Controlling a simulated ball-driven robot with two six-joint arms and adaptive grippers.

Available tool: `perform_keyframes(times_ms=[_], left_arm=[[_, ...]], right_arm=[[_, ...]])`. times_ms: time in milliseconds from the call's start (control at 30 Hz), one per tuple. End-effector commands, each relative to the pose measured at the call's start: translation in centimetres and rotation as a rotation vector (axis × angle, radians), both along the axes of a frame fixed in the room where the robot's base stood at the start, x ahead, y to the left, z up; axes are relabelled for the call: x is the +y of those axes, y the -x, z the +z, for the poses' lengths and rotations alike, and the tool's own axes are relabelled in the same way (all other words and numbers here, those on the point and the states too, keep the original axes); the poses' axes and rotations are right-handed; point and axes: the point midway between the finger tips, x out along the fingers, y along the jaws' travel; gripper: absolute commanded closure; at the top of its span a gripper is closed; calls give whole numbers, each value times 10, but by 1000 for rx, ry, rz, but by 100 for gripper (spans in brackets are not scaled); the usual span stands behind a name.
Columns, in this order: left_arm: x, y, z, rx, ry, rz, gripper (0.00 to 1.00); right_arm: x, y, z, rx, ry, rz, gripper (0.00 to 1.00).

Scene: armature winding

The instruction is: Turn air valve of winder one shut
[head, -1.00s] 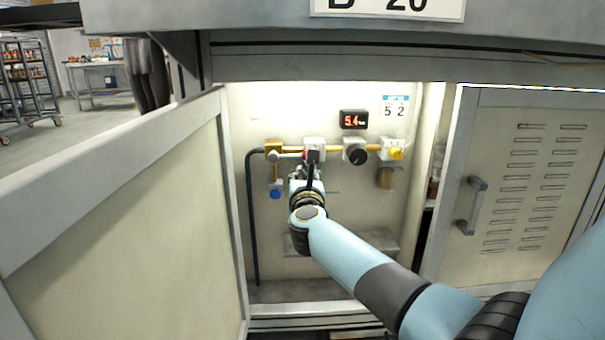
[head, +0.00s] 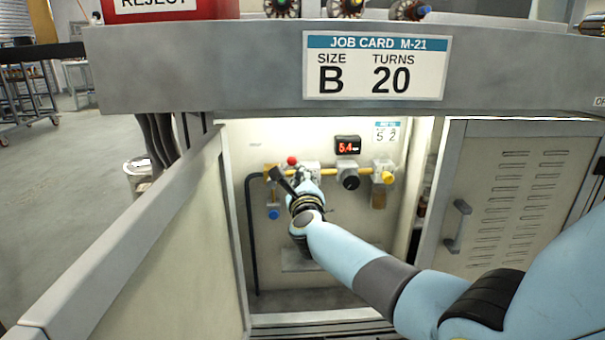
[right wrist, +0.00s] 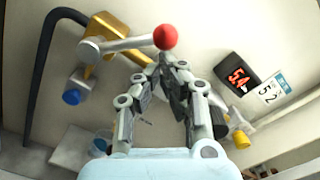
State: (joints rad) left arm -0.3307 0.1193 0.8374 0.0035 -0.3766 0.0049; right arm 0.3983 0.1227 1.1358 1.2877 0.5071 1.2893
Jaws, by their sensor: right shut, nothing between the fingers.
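The air valve is a gold body (right wrist: 112,35) on the yellow pipe inside the open cabinet. Its silver lever (right wrist: 130,45) ends in a red ball (right wrist: 165,37), also seen in the head view (head: 292,160). The lever slants up and right, at an angle to the pipe. My right gripper (right wrist: 168,68) is shut and empty, its fingertips just below the red ball; I cannot tell whether they touch it. In the head view my right gripper (head: 290,183) partly covers the valve. The digital display (head: 347,145) reads 5.4. My left gripper is not seen.
A blue knob (head: 273,213) hangs below the valve. A black regulator knob (head: 350,182) and a yellow knob (head: 387,177) sit to the right. The open cabinet door (head: 130,240) stands left; the vented panel with handle (head: 458,225) is right. The bench edge (head: 200,75) overhangs.

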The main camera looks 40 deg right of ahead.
Motion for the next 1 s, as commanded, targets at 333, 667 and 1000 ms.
perform_keyframes(times_ms=[333,667,1000], left_arm=[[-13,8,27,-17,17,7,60],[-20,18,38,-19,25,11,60],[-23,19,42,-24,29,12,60]], right_arm=[[11,-7,28,166,274,1,100],[23,-14,37,295,483,1,100],[29,-18,40,300,490,1,100]])
